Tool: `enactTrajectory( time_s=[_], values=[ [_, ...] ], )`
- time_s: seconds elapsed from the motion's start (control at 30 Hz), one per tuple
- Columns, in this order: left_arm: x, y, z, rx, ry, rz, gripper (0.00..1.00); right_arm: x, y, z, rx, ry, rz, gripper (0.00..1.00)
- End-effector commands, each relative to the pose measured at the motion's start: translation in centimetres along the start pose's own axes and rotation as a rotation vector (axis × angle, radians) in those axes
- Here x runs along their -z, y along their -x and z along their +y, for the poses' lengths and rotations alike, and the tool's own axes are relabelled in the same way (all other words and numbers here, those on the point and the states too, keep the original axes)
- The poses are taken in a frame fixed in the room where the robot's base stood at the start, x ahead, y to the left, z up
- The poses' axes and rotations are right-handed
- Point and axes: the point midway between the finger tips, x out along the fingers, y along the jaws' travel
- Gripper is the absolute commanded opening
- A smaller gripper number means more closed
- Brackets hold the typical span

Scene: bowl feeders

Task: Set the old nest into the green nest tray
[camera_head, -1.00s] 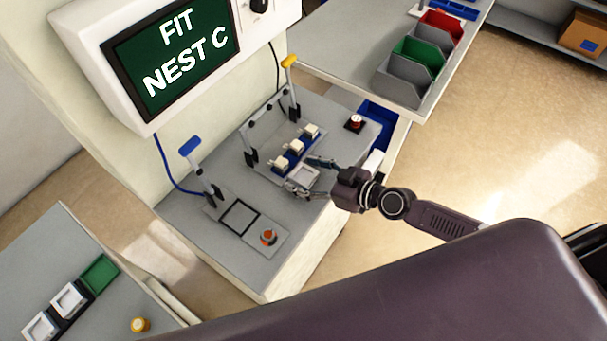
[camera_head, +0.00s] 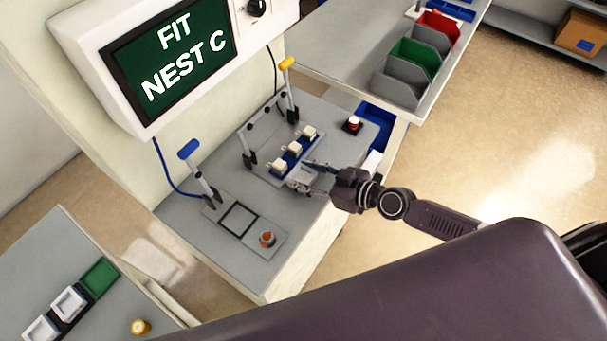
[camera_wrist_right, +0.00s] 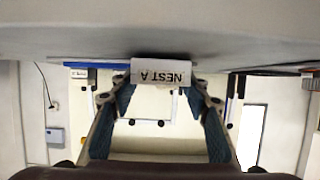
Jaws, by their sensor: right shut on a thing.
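The green nest tray (camera_head: 100,277) is at the lower left in the head view, on a separate grey table, and looks empty. My right gripper (camera_head: 312,177) is over the grey machine bench, beside the fixture with cream blocks. In the right wrist view the old nest (camera_wrist_right: 160,73), a white piece with an upside-down label reading NEST A, is between the fingertips of my right gripper (camera_wrist_right: 159,92), which is shut on it. In the head view the fingers largely hide the nest. My left gripper is not in view.
Two white nests (camera_head: 68,303) sit in dark holders beside the green tray. A yellow-topped knob (camera_head: 140,326) stands near them. On the bench are a blue-handled lever (camera_head: 188,150), an empty square recess (camera_head: 238,219) and an orange button (camera_head: 267,239). A floor gap separates the two tables.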

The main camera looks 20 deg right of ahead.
Motion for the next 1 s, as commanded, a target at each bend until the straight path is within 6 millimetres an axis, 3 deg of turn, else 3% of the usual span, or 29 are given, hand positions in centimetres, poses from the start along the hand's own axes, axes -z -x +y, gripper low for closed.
enactTrajectory(
  time_s=[0.2, 0.4, 0.7, 1.0],
  values=[
    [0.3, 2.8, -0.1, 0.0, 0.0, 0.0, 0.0, 3.2, 1.3, 0.0, -0.001, 0.002, 0.002, 0.11],
    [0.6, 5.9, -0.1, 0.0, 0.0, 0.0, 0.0, 8.4, 3.4, -0.1, -0.001, 0.001, 0.006, 0.11],
    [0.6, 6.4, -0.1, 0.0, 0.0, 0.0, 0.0, 14.9, 6.1, -0.1, 0.0, 0.004, 0.004, 0.11],
    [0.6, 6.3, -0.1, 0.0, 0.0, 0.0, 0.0, 17.8, 7.3, 0.0, 0.0, 0.001, 0.001, 0.11]
  ],
)
